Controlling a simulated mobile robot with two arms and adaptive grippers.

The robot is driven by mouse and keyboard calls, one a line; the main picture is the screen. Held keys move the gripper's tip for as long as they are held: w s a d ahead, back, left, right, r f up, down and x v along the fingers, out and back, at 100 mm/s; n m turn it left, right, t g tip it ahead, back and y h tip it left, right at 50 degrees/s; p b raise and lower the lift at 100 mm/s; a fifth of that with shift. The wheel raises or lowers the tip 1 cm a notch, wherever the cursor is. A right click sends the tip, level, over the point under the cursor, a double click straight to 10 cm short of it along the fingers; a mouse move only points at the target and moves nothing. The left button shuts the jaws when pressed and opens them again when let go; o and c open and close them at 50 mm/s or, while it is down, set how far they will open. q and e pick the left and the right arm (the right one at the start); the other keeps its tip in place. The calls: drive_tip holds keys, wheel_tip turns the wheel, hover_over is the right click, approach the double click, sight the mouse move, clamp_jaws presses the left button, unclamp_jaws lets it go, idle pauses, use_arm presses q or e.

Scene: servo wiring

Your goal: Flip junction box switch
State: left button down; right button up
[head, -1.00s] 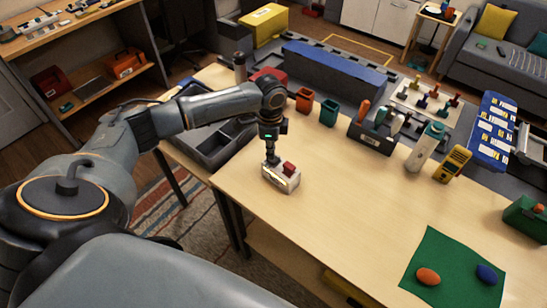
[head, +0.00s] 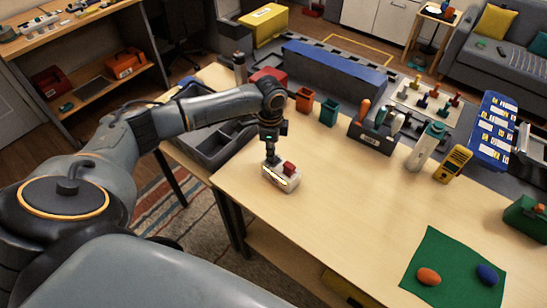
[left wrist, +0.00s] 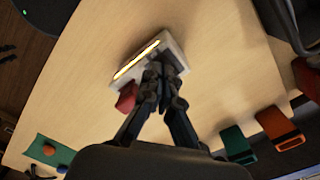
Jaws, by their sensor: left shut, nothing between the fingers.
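The junction box (head: 284,184) is a small white box near the left edge of the wooden table. Whether the fingertips touch the box is unclear. My right gripper does not show.
A green mat (head: 450,262) lies at front right. The table's middle is clear.

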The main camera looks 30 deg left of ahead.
use_arm(q)
drive_tip(key=shift+s+f+b, duration=0.1)
drive_tip(key=shift+f+b, duration=0.25)
drive_tip(key=shift+f, duration=0.55)
idle(0.3)
wheel_tip(320, 180, up, 2)
drive_tip(key=shift+r+p, duration=0.1)
drive_tip(key=shift+p, duration=1.1)
wheel_tip(320, 180, up, 3)
drive_tip(key=p, duration=0.3)
drive_tip(key=shift+r+p, duration=0.7)
drive_tip(key=shift+r, duration=0.3)
